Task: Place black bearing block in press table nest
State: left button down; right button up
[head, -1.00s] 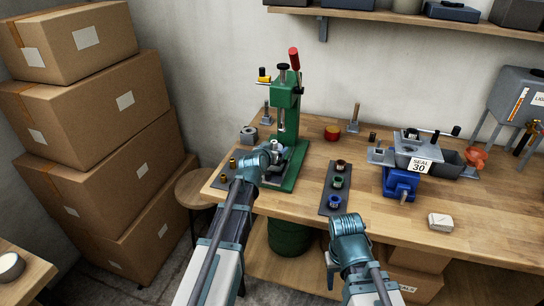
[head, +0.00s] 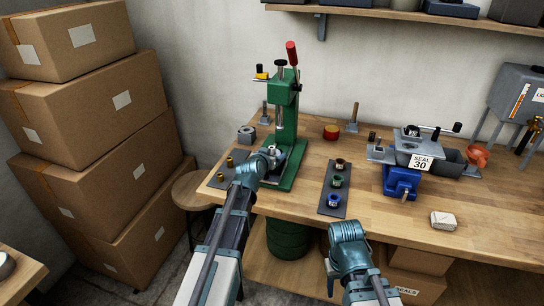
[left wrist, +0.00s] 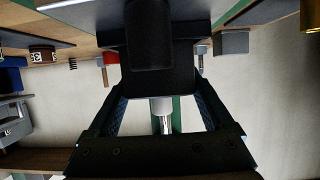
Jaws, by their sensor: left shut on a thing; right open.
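The green press (head: 285,100) stands on the workbench, its red-tipped lever up and its ram above the base. My left gripper (head: 268,158) is at the press table, just in front of the column. In the left wrist view it is shut on the black bearing block (left wrist: 160,80), with a finger on each side. The press's metal ram (left wrist: 163,122) shows behind the block. In the head view my gripper hides the block and most of the nest, so I cannot tell whether the block touches the nest. My right gripper (head: 348,240) is open and empty in front of the bench.
A dark strip (head: 334,184) with several coloured-ringed parts lies right of the press. A plate with brass bushings (head: 222,180) lies left. A blue fixture (head: 400,182) with a SEAL 30 label and a white block (head: 443,221) are further right. Cardboard boxes (head: 90,125) stand left.

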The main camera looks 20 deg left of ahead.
pick_arm(q)
grip_release()
jog(key=shift+f, duration=0.1)
jog(key=shift+r, duration=0.2)
jog(key=p+v, duration=0.4)
jog(key=v, duration=0.8)
jog(key=shift+p, duration=0.4)
